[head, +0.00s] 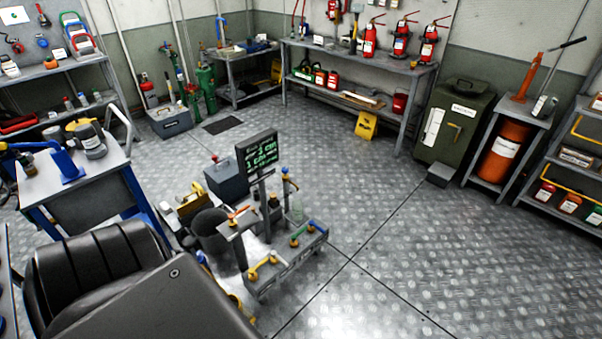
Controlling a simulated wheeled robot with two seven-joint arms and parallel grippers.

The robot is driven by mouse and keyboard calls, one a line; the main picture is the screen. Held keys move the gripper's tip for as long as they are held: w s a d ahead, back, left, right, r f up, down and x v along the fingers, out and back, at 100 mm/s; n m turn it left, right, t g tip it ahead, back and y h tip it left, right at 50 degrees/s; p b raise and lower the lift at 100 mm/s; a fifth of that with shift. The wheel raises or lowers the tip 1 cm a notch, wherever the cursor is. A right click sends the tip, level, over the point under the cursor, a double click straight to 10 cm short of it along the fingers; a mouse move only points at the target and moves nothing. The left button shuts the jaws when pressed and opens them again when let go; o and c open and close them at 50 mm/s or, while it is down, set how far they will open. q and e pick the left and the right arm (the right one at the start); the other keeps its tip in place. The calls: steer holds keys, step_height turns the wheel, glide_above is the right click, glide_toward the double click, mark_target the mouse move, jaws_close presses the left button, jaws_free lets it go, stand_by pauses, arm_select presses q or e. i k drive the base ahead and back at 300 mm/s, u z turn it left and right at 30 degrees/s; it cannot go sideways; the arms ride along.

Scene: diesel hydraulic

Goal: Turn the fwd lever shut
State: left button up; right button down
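A small valve rig (287,262) stands on the floor at the centre. On it are a lever with a yellow handle (263,264), levers with green and blue handles (307,232), and an orange-red handle (241,212) on a raised plate. Labels on the rig are too small to read, so I cannot tell which lever is the fwd one or how it is set. A dark sign with green text (258,158) stands behind the levers. Neither of my grippers is in view.
A blue-framed work table (75,179) stands at left and a black ribbed seat (90,262) at lower left. A dark bucket (214,232) and grey box (227,180) are beside the rig. A green cabinet (455,120) stands back right. The floor right of the rig is clear.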

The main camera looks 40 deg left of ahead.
mark_target(273, 253)
steer(key=i, duration=3.3)
steer(key=u, duration=2.9)
